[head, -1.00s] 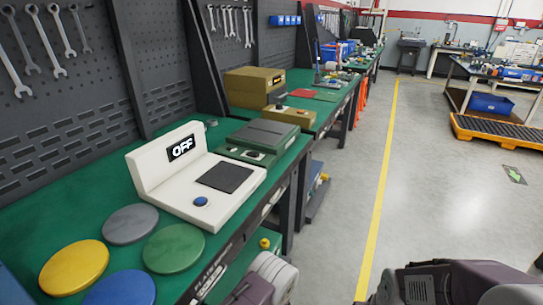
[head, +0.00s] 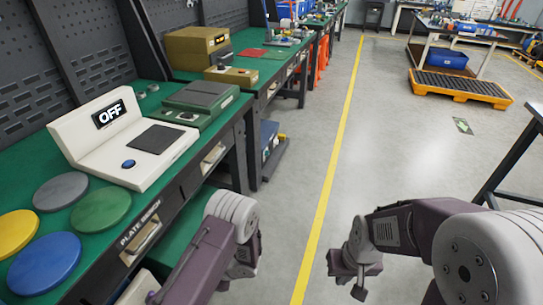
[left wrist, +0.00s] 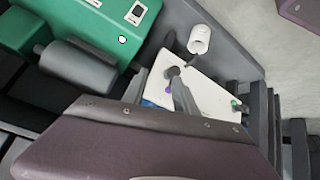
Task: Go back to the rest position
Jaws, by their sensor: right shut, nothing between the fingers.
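In the head view my right gripper (head: 357,284) is over the grey floor to the right of the yellow line, pointing down. It is shut and empty, apart from every bench. My left arm comes in at the bottom, beside the front edge of the green bench (head: 150,92). The left gripper's fingers cannot be made out clearly in the head view.
On the bench stand a white device reading OFF (head: 142,160), a dark green box (head: 200,98), and yellow (head: 16,232), grey (head: 60,191), green (head: 101,209) and blue (head: 45,262) discs. A dark table (head: 520,150) stands at right. The floor between is clear.

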